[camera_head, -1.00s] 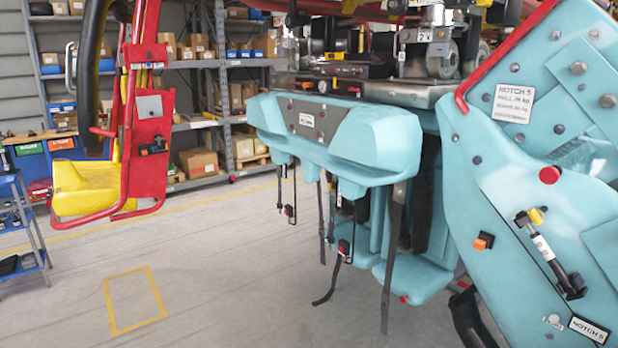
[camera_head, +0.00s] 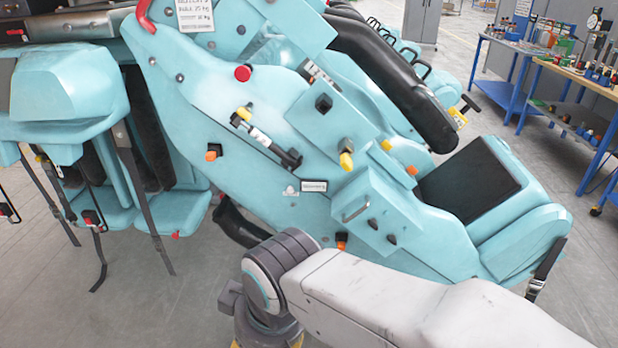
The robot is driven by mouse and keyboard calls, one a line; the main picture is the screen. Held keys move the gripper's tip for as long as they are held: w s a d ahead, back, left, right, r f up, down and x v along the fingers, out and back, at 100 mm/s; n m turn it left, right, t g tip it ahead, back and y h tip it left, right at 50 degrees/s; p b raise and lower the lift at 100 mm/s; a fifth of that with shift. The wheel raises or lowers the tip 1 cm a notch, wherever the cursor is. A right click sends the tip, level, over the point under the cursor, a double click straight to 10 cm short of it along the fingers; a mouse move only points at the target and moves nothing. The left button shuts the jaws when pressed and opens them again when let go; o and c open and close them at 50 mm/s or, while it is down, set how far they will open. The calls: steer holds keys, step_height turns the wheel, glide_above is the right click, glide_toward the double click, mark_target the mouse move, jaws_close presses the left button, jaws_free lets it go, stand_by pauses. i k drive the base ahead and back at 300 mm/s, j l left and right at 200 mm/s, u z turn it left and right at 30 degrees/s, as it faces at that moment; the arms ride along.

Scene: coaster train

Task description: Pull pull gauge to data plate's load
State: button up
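The data plate (camera_head: 195,15) is a white printed plate on the turquoise seat side at the top left, cut by the frame's upper edge. Its print seems to give a notch and a pull in kg, but I cannot read the figures surely. What looks like the pull gauge (camera_head: 262,137) is a slim tool with a yellow end, a pale body and a black lower end. It lies slanted against the seat side, below the plate. My grey arm reaches in from the bottom right, with its dark wrist in front of the seat's lower part. My gripper's fingers are out of frame.
A black padded restraint (camera_head: 390,75) arches above. Straps (camera_head: 140,195) hang at left. Blue workbenches (camera_head: 570,80) stand at back right. Open floor shows at lower left.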

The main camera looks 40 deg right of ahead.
mark_target(458, 117)
steer(key=z, duration=1.2)
